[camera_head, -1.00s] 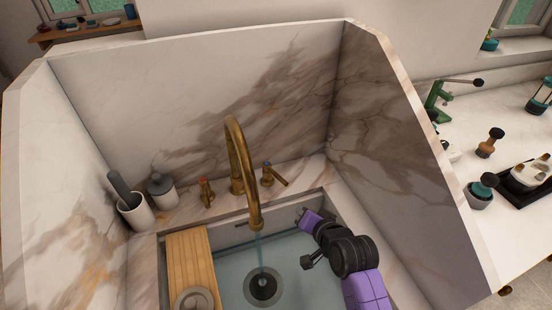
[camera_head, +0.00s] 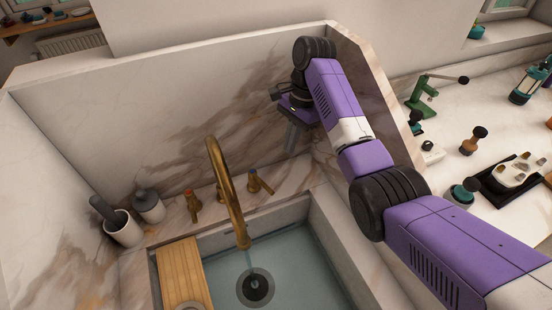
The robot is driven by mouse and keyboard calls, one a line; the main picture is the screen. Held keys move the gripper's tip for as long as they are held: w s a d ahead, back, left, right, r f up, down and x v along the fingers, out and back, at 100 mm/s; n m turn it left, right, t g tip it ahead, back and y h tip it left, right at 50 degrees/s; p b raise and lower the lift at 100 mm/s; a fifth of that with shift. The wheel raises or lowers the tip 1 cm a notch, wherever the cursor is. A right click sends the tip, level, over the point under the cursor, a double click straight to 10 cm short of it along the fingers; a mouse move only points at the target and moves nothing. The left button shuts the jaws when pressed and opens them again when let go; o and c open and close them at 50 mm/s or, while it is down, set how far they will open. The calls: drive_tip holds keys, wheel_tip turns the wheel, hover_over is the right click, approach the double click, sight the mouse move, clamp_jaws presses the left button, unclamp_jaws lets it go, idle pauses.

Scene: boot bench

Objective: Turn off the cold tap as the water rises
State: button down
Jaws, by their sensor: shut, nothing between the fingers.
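The brass tap spout (camera_head: 222,180) arches over the sink, and a thin stream of water (camera_head: 252,258) falls from it towards the drain (camera_head: 255,288). The basin (camera_head: 300,262) holds pale blue water. The cold tap (camera_head: 260,183), with a blue mark, stands right of the spout, its lever pointing right and towards me. The hot tap (camera_head: 193,205), with a red mark, stands on the left. My gripper (camera_head: 289,146) is shut and empty, pointing down above and right of the cold tap, apart from it.
Marble walls (camera_head: 130,120) enclose the sink at the back and both sides. A wooden board (camera_head: 180,272) lies across the basin's left side. A white cup (camera_head: 124,228) and a lidded jar (camera_head: 149,206) stand back left. The right counter (camera_head: 440,165) holds coffee tools.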

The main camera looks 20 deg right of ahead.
drive_tip(key=s+a+f, duration=0.1)
drive_tip(key=a+f, duration=0.5)
drive_tip(key=f, duration=0.4)
drive_tip(key=shift+s, duration=0.35)
drive_tip(key=shift+w+f, duration=0.1)
